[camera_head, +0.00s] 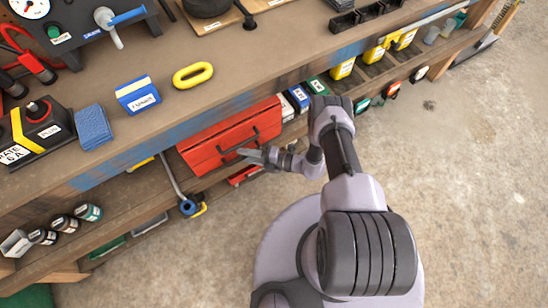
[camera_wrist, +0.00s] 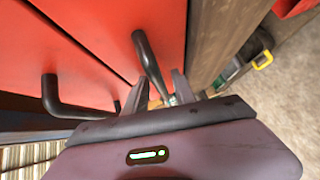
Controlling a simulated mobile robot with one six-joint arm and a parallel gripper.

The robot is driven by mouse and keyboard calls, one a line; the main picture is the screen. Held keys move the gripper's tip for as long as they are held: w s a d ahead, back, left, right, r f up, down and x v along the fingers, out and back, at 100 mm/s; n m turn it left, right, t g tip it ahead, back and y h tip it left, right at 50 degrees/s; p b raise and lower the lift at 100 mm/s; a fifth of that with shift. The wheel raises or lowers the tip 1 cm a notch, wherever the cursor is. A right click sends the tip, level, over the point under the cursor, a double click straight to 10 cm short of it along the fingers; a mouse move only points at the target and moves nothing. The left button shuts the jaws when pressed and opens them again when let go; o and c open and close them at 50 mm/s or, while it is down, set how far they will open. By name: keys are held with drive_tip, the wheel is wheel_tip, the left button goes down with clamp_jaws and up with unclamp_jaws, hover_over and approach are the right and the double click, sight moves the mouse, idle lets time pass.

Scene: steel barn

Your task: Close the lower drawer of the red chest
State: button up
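The red chest (camera_head: 215,136) stands on the shelf under the workbench, in the upper middle of the head view. A dark bar handle shows on its front. The wrist view shows two red fronts split by a slanting seam. The front nearer the wooden shelf edge, apparently the lower drawer (camera_wrist: 108,32), has a dark handle (camera_wrist: 146,48); the other front (camera_wrist: 50,50) has its own handle (camera_wrist: 50,95). My gripper (camera_head: 248,154) is close in front of the chest, its fingers (camera_wrist: 158,85) apart with the handle's end between them. How far the drawer stands out is unclear.
The shelf edge (camera_wrist: 222,35) runs close beside my fingers. Small boxes (camera_head: 298,98) stand right of the chest. A blue-ended tool (camera_head: 188,207) hangs at its lower left, and a red item (camera_head: 245,175) lies below. The concrete floor (camera_head: 450,150) at right is clear.

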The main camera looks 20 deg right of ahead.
drive_tip(key=p+v, duration=0.3)
drive_tip(key=v, duration=1.4)
drive_tip(key=w+d+r+n+g+h, duration=0.1)
drive_tip(key=w+r+n+g, duration=0.25)
drive_tip(key=r+n, duration=0.4)
drive_tip(key=w+d+r+n+g+h, duration=0.1)
drive_tip(key=w+r+n+g, duration=0.3)
drive_tip(key=r, duration=0.7)
drive_tip(key=s+a+r+n+h, duration=0.25)
drive_tip(key=r+n, duration=0.35)
drive_tip(key=r, duration=0.4)
drive_tip(key=s+a+r+n+h, duration=0.1)
drive_tip(key=a+r+n+h, duration=0.15)
drive_tip(key=r+n, duration=0.6)
drive_tip(key=s+a+r+n+t+h, duration=0.2)
drive_tip(key=s+r+n, duration=0.4)
drive_tip(key=s+r, duration=0.1)
drive_tip(key=s+a+r+n+t+h, duration=0.1)
drive_tip(key=s+r+n+t+h, duration=0.2)
drive_tip(key=s+r+n, duration=0.4)
drive_tip(key=shift+s+a+r, duration=0.35)
drive_tip(key=shift+s+r, duration=0.25)
drive_tip(key=shift+r, duration=0.3)
